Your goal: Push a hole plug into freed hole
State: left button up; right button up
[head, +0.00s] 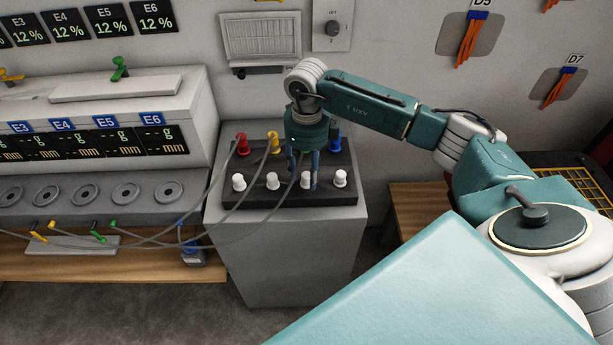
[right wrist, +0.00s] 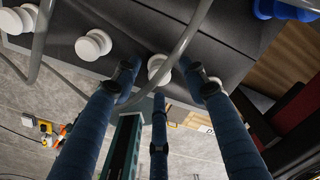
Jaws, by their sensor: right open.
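A black plug board (head: 205,198) lies on a grey pedestal. Its front row holds several white hole plugs, with one at the left end (head: 239,183), another beside it (head: 272,181) and one at the right end (head: 340,178). The back row shows red (head: 243,146), yellow (head: 274,144) and blue (head: 335,141) connectors. My right gripper (head: 303,172) points down over the board and hides part of it. In the right wrist view its fingers are open around a white plug (right wrist: 158,66), with space on both sides. My left gripper is out of view.
Grey cables (head: 222,185) run from the connectors to the left, and one crosses close to the fingers in the right wrist view (right wrist: 185,42). An instrument bench (head: 110,190) stands left of the pedestal (head: 285,250). A wooden surface (head: 412,208) lies to the right.

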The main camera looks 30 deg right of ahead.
jog(key=shift+f, duration=0.9)
jog(key=shift+c, duration=0.5)
jog(key=c, duration=0.9)
